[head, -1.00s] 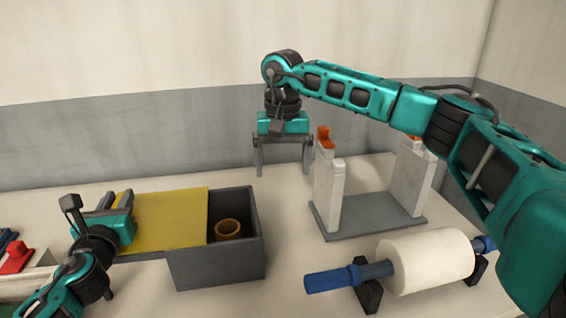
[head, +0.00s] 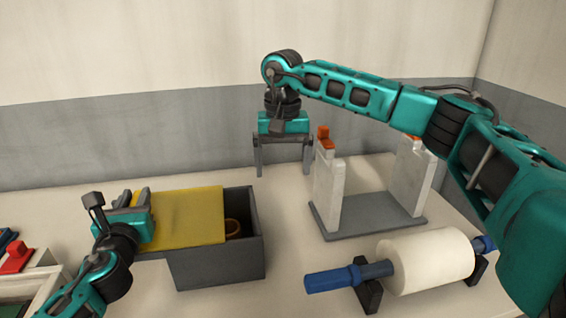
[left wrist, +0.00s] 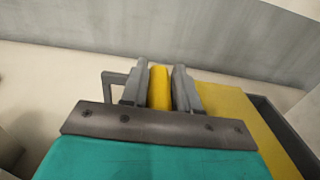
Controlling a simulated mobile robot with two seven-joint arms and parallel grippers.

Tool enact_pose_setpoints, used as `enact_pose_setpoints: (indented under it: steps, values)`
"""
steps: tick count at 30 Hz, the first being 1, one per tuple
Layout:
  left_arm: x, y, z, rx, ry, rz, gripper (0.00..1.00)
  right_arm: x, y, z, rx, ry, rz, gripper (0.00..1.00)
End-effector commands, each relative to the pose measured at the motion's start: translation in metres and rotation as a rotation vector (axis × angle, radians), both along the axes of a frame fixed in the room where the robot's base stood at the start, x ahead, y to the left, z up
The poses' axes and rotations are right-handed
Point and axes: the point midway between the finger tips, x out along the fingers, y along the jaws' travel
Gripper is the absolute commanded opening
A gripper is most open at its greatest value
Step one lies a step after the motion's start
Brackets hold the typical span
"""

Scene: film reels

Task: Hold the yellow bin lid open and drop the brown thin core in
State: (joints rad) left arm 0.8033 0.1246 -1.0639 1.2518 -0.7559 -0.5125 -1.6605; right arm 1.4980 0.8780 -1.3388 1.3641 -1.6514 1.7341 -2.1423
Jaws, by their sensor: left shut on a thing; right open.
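A dark grey bin (head: 218,268) stands on the table with a flat yellow lid (head: 188,218) over most of its top. The right part of the bin is open, and the brown core (head: 233,229) shows inside there, partly hidden by the lid. My left gripper (head: 135,198) is shut on the lid's yellow handle (left wrist: 160,88) at the lid's left side; the left wrist view shows the handle between both fingers. My right gripper (head: 284,170) is open and empty above the table, behind and to the right of the bin.
A grey stand with two white uprights (head: 327,190) is right of the bin. A white roll on a blue shaft (head: 428,262) lies in front of it on black supports. Red and blue items (head: 16,258) sit at the far left.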

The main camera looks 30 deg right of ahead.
Motion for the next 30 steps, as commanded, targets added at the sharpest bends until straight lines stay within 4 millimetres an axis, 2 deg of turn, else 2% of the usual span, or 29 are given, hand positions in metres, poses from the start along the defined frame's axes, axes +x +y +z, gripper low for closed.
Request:
enact_pose_setpoints:
  steps: [30]
  values:
    - [-0.013, -0.033, 0.000, 0.002, -0.001, 0.002, 0.00, 0.000, 0.000, 0.000, 0.000, 0.000, 0.000, 0.92]
